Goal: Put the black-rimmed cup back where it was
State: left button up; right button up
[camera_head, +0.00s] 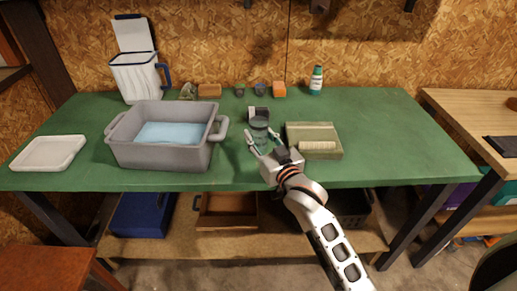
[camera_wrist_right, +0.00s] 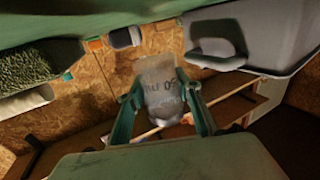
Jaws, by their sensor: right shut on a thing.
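My right gripper (camera_head: 263,141) is over the green table, between the grey tub and the green pad. It is shut on a greyish, see-through-looking cup (camera_head: 259,126), held between its two fingers. In the right wrist view the cup (camera_wrist_right: 160,85) sits between the green-tinted fingers (camera_wrist_right: 163,98), with faint dark print on its side. I cannot clearly make out its rim colour. Two small dark cups (camera_head: 240,91) (camera_head: 259,90) stand in the row at the back of the table. My left gripper is not in view.
A grey tub (camera_head: 160,161) with blue water is to the left, a green pad (camera_head: 325,132) to the right. A white bin (camera_head: 138,78), sponges (camera_head: 209,90) (camera_head: 279,89) and a bottle (camera_head: 316,80) stand at the back. A white tray (camera_head: 48,152) lies far left. The table's right side is clear.

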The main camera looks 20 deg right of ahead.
aim_at(259, 147)
jog(key=shift+f, duration=0.2)
notch_tip(259, 147, down, 4)
jog(key=shift+f+b, duration=0.1)
jog(key=shift+b, duration=0.6)
jog(key=o, duration=1.2)
